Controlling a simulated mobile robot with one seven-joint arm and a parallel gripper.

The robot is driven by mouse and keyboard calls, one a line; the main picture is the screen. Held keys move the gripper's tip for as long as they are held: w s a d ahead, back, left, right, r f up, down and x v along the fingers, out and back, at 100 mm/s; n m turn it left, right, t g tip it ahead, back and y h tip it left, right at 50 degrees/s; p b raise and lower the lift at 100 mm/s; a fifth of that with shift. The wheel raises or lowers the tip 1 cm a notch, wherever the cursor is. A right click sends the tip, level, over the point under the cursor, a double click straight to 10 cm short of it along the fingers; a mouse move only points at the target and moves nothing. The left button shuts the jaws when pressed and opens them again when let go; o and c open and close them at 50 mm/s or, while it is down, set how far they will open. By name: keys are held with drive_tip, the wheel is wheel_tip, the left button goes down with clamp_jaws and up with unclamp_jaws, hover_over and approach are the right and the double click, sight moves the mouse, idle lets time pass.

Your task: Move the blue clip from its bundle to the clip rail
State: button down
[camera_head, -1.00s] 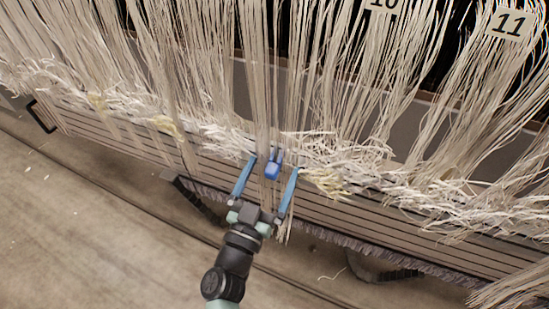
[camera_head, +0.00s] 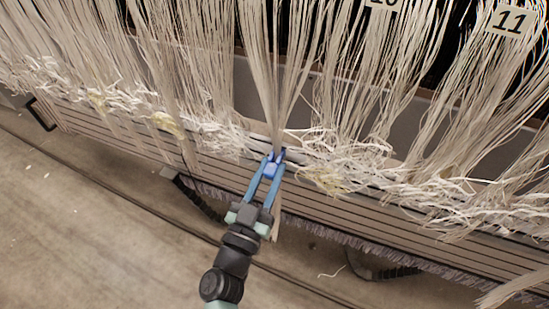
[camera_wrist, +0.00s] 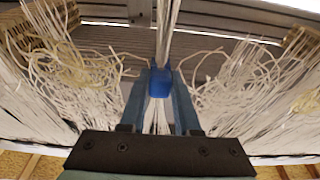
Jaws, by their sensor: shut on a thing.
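The blue clip (camera_head: 271,169) sits low on a gathered bundle of pale threads (camera_head: 272,110), where the bundle narrows. My gripper (camera_head: 270,166) is shut on the clip, with one blue finger on each side of it. In the wrist view the clip (camera_wrist: 160,83) shows between the two fingers, with the threads running up from it and more strands below it. The threads still pass through the clip. I cannot make out the clip rail for certain.
Loose, tangled thread ends (camera_head: 345,165) lie to the right of the clip, and more bundles hang on both sides. A slatted beam (camera_head: 340,212) runs behind and below. A sign reading 11 (camera_head: 511,21) hangs at the upper right. The floor (camera_head: 90,230) at lower left is open.

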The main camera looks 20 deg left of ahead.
sight(270, 179)
drive_tip(key=shift+f+v, duration=0.15)
drive_tip(key=shift+v, duration=1)
drive_tip(key=shift+f+v, duration=0.1)
drive_tip(key=shift+v, duration=1.1)
drive_tip(key=shift+s, duration=0.35)
drive_tip(key=shift+r, duration=0.1)
drive_tip(key=shift+s+d, duration=0.1)
drive_tip(key=shift+d, duration=0.05)
drive_tip(key=s+d+p, duration=0.2)
drive_tip(key=d, duration=0.5)
drive_tip(key=s+d+p, duration=0.2)
drive_tip(key=s+d, duration=0.1)
drive_tip(key=d, duration=0.4)
wheel_tip(270, 179, up, 29)
drive_tip(key=s+p, duration=0.1)
drive_tip(key=p, duration=3.6)
drive_tip(key=shift+s+y, duration=0.2)
drive_tip(key=shift+y, duration=0.2)
drive_tip(key=shift+d+f, duration=0.1)
drive_tip(key=shift+f, duration=0.1)
